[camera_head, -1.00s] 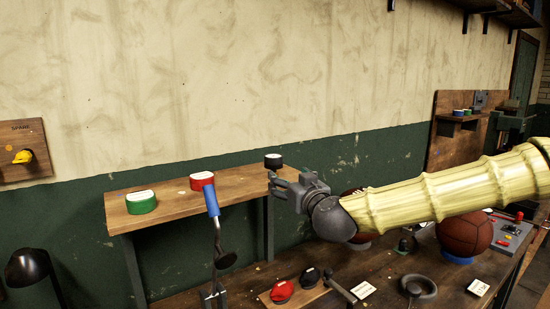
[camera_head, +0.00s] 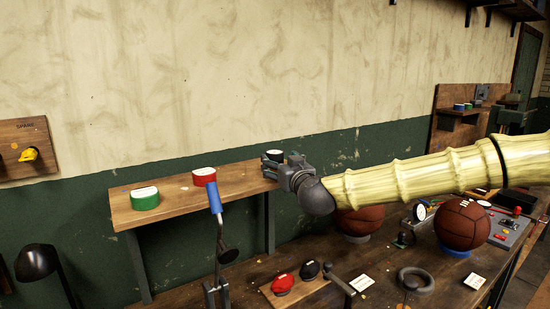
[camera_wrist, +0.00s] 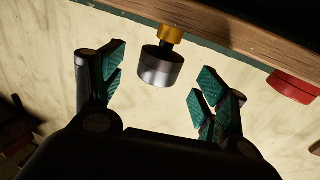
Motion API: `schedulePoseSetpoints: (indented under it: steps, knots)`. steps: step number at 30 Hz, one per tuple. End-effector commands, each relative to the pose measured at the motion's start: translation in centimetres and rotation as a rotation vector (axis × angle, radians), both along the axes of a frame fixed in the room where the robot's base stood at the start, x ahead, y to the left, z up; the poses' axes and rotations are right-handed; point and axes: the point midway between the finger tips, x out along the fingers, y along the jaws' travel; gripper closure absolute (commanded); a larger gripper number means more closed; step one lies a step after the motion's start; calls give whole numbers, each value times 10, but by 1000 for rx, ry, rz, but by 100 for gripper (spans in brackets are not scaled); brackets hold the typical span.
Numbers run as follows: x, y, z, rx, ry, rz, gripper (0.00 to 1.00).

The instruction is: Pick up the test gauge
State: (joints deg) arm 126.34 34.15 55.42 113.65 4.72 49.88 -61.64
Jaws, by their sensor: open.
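The test gauge appears to be the small dark drum with a pale top (camera_head: 275,154) at the right end of the wall shelf, partly hidden by my gripper. In the wrist view, which looks upside down, it is a grey metal drum (camera_wrist: 160,68) on a brass stem (camera_wrist: 171,34) by the shelf edge. My gripper (camera_head: 268,166) is at that end of the shelf, with its fingers open. In the wrist view the teal-padded fingers lie on either side of the drum, with visible gaps to both. Its face cannot be read.
A red roll (camera_head: 204,177) and a green roll (camera_head: 145,199) stand farther left on the shelf (camera_head: 175,197). A blue-handled tool (camera_head: 216,200) rises before it. Below, the bench holds two leather balls (camera_head: 462,225), red and black pieces (camera_head: 283,284) and a grey ring (camera_head: 416,280).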

Motion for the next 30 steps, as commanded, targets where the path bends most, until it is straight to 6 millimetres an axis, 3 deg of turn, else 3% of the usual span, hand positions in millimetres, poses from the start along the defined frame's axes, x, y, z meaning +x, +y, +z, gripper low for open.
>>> schedulePoseSetpoints:
  steps: [3,10,18,24,30]
  knots:
    - [12,4,7,2,2,-2,27]
    - [16,9,22,2,-12,-5,27]
    - [38,13,14,0,-6,-6,27]
    - [43,16,10,1,-2,-2,27]
    - [42,14,11,0,-3,-4,61]
